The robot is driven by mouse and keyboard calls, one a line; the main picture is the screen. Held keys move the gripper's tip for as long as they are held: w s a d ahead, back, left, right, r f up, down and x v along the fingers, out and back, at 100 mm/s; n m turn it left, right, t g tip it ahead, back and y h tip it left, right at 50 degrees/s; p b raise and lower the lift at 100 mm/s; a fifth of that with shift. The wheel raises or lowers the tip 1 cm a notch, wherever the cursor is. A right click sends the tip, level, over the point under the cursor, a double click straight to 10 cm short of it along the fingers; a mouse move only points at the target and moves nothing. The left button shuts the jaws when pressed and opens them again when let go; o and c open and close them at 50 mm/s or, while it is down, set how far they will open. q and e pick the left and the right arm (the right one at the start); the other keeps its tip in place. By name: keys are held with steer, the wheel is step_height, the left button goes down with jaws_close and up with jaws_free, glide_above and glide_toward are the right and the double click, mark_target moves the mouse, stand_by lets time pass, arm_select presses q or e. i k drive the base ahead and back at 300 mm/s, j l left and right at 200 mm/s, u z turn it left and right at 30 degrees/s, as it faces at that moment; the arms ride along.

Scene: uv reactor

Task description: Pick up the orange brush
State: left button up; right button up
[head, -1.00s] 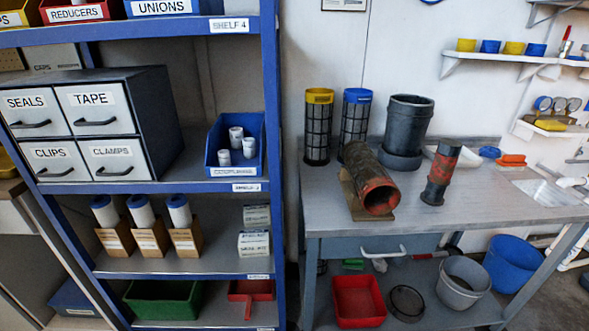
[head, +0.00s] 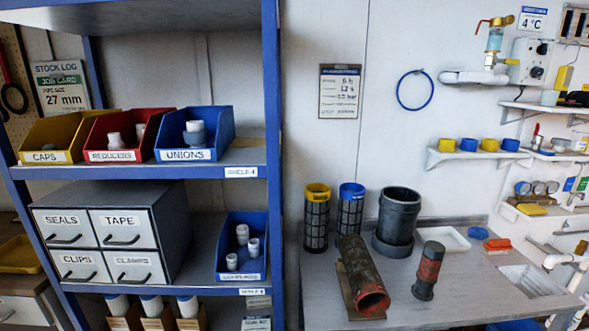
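An orange brush (head: 496,244) lies on the grey workbench (head: 459,297) toward its back right, just left of the sink recess. It is small in the head view, and its bristles cannot be made out. Neither of my grippers is in the head view.
Left of the brush are a white tray (head: 454,240) with a blue item (head: 478,233) beside it. A black and red cylinder (head: 428,270), a rusty pipe (head: 362,279), a dark pot (head: 398,217) and two mesh filters stand or lie further left. A blue shelf rack (head: 272,130) flanks the bench.

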mark_target(497, 245)
steer(key=z, duration=1.45)
